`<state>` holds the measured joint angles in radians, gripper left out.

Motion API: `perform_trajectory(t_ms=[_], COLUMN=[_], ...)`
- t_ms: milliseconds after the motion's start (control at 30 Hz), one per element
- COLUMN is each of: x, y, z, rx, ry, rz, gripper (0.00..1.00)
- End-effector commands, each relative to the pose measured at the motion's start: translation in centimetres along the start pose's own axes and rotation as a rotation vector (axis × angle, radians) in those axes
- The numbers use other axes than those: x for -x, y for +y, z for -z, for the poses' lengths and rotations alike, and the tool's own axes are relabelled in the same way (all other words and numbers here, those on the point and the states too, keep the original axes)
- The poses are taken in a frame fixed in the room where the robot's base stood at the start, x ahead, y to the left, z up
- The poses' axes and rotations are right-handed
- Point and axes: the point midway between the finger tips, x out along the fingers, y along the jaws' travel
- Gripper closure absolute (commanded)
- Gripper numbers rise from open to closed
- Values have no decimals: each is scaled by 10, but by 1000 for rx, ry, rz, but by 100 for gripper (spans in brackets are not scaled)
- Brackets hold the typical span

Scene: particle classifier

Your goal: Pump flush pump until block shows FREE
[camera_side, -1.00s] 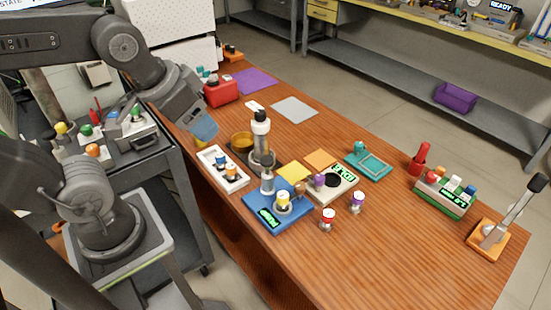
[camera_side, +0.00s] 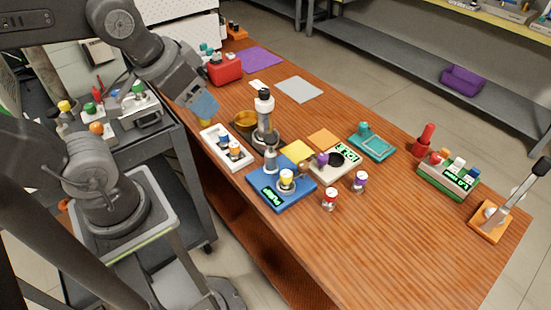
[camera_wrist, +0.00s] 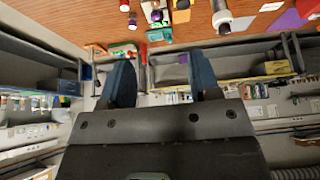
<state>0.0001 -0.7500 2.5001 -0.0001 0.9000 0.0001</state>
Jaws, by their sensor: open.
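A tall white-and-black pump-like column (camera_side: 264,112) stands mid-table on a dark base. Lit displays show on a blue block (camera_side: 290,199), a pale scale-like unit (camera_side: 335,165) and a green-and-grey block (camera_side: 448,182); I cannot read them surely. My gripper (camera_side: 204,105) is above the table's left edge, apart from these devices. The wrist view shows its blue fingers (camera_wrist: 162,82) spread and empty.
A white tray (camera_side: 215,135) with small vials lies below my gripper, and a red box (camera_side: 225,68) stands behind it. Small vials stand near the blue block. A teal tray (camera_side: 378,147) is behind the scale. The front right tabletop (camera_side: 410,245) is clear.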

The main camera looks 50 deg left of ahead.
Motion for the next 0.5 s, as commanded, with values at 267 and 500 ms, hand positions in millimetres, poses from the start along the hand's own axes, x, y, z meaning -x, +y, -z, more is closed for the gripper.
perform_trajectory(t_ms=[267,500], x=[-10,-44], y=[-3,-11], z=[18,57], rx=[-109,-371], ry=[-59,-192], rz=[9,1], gripper=[71,94])
